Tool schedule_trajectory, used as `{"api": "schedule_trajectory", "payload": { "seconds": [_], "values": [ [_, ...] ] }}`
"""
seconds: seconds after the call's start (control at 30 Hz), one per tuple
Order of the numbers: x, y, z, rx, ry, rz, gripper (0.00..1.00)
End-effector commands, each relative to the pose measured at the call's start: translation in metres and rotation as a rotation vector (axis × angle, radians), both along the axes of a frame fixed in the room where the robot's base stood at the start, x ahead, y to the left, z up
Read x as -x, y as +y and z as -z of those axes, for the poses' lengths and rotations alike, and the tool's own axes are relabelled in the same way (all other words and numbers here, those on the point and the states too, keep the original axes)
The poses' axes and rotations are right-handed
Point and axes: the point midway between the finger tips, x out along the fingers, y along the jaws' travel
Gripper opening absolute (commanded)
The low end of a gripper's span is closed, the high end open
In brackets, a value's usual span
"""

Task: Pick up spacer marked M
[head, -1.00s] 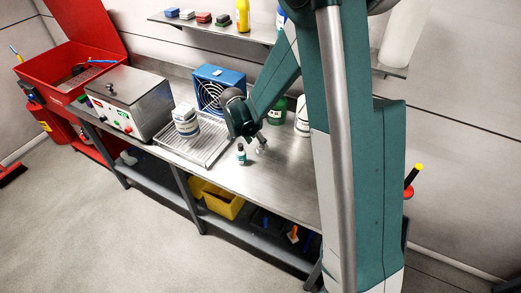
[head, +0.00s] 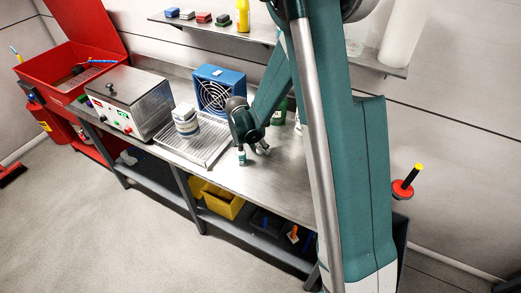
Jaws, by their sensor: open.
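I cannot make out a spacer marked M in the head view. My gripper (head: 253,148) is open, low over the steel bench, in front of the blue fan box. I see nothing held between the fingers. My arm hides part of the bench to the right.
The steel bench (head: 262,182) is clear in front of my gripper. To the left are a drain tray (head: 208,152) with a white jar (head: 186,121), the blue fan box (head: 219,88) and a steel bath (head: 125,100). A green bottle (head: 279,113) stands behind. A shelf (head: 218,30) hangs above.

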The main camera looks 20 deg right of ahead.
Motion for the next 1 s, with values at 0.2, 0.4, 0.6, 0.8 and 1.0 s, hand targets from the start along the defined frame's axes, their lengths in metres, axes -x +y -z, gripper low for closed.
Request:
{"api": "schedule_trajectory", "payload": {
  "seconds": [0.2,0.4,0.6,0.8,1.0],
  "values": [
    [0.0,0.0,0.0,0.0,0.0,0.0,0.38],
    [0.0,0.0,0.0,0.0,0.0,0.0,0.12],
    [0.0,0.0,0.0,0.0,0.0,0.0,0.11],
    [0.0,0.0,-0.002,0.0,0.0,0.0,0.11],
    [0.0,0.0,-0.011,0.0,0.0,0.0,0.11]
  ]
}}
